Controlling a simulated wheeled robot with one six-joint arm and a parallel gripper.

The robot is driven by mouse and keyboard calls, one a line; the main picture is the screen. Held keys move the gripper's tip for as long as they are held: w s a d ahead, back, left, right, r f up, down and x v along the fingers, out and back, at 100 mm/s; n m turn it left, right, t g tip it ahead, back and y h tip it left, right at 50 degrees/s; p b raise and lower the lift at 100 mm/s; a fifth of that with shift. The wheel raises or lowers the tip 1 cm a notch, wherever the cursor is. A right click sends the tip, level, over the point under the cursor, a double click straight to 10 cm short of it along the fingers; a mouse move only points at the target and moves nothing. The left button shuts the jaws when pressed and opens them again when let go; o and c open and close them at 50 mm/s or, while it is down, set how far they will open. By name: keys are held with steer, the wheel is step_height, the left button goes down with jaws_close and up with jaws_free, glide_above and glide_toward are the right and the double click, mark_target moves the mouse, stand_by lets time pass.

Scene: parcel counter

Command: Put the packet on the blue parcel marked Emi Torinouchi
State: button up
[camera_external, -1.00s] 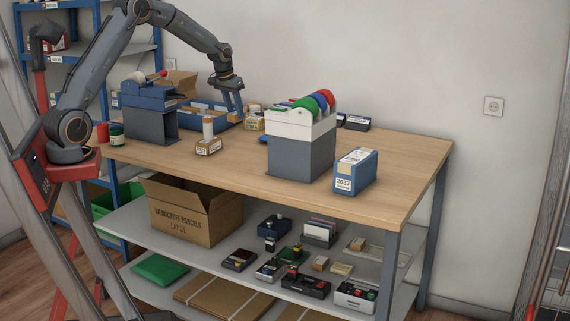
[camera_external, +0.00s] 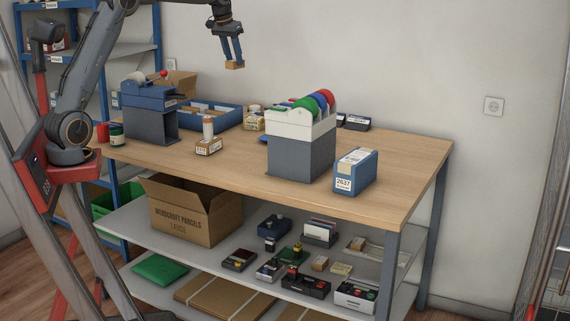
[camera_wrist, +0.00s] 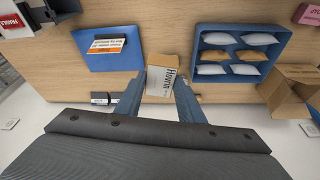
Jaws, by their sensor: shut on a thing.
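My gripper (camera_external: 232,60) is raised well above the back of the counter and shut on a small brown packet (camera_external: 235,65). In the wrist view the packet (camera_wrist: 161,79) sits between the two blue-grey fingers, with a white label that has dark print. A flat blue parcel (camera_wrist: 125,60) lies on the counter left of the packet in that view. It bears a white and orange label turned upside down, and I cannot read the name. In the external view only a sliver of the blue parcel (camera_external: 263,138) shows behind the tape stand.
A blue tray (camera_external: 237,110) stands on the counter; the wrist view shows several pale and tan packets in it. A tape stand (camera_external: 300,155) with coloured rolls, a grey-blue device (camera_external: 150,100), a small card box (camera_external: 209,147) and a blue box (camera_external: 360,172) stand around.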

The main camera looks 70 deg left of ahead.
steer(key=shift+w+d+r, duration=0.25)
steer(key=shift+r, duration=0.3)
steer(key=shift+w+d+r, duration=0.2)
steer(key=shift+w+r, duration=0.05)
steer(key=shift+r, duration=0.3)
steer(key=w+d+m, duration=0.2)
steer(key=w+d, duration=0.6)
steer(key=d, duration=0.1)
steer(key=m+h+b, duration=0.2)
steer(key=m, duration=0.3)
glide_above(343, 160)
steer(key=s, duration=0.1)
steer(key=x, duration=0.2)
steer(key=shift+t, duration=0.3)
steer(key=f+p, duration=0.1)
steer(key=f, duration=0.5)
steer(key=f+p, duration=0.1)
steer(key=f, duration=0.5)
steer(key=s+f+p, duration=0.1)
steer(key=f, duration=0.6)
steer(key=shift+f, duration=0.15)
steer(key=shift+f, duration=0.15)
steer(key=o, duration=1.1)
